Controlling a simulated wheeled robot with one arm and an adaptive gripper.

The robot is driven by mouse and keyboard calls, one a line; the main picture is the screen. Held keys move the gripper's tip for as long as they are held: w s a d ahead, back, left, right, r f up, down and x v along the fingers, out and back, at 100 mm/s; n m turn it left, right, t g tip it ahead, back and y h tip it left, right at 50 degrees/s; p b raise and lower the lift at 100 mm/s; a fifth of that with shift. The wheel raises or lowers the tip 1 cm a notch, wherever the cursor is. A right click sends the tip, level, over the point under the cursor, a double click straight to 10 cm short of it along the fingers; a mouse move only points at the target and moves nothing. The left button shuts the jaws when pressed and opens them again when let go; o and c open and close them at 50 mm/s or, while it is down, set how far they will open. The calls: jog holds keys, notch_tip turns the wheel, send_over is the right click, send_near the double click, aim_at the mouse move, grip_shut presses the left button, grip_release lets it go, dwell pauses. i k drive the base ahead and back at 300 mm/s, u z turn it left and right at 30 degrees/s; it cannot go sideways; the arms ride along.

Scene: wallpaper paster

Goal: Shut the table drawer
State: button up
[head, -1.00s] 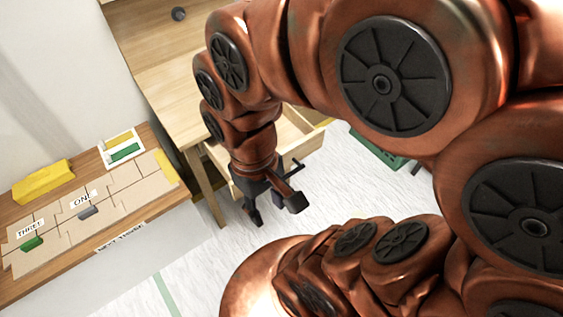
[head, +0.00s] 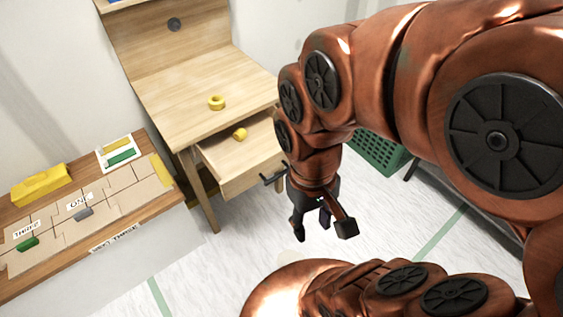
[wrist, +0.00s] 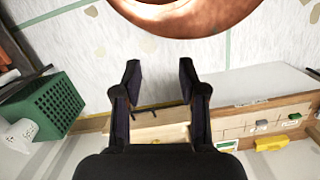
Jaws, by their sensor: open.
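The table drawer (head: 238,178) is pulled out from the light wooden table (head: 190,97) in the head view. A yellow roll (head: 240,134) lies inside it, and a dark bar handle (head: 273,175) sticks out from its front. My gripper (head: 322,232) is open and empty, in front of the drawer and to the right of the handle, apart from it. In the wrist view my gripper's fingers (wrist: 160,85) are spread wide. The drawer front (wrist: 160,133) and its dark handle show between and beyond them. My arm covers part of the table's right side.
A yellow ring (head: 216,102) lies on the tabletop. A low wooden bench (head: 95,250) with a puzzle board, yellow block and labels stands at the left. A green crate (head: 376,152) stands behind my arm at the right. The floor before the drawer is clear.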

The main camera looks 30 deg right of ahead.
aim_at(237, 167)
jog(key=z, duration=0.15)
jog(key=i, duration=0.5)
jog(key=z, duration=1.15)
jog(key=k, duration=0.7)
jog(key=u, duration=1.2)
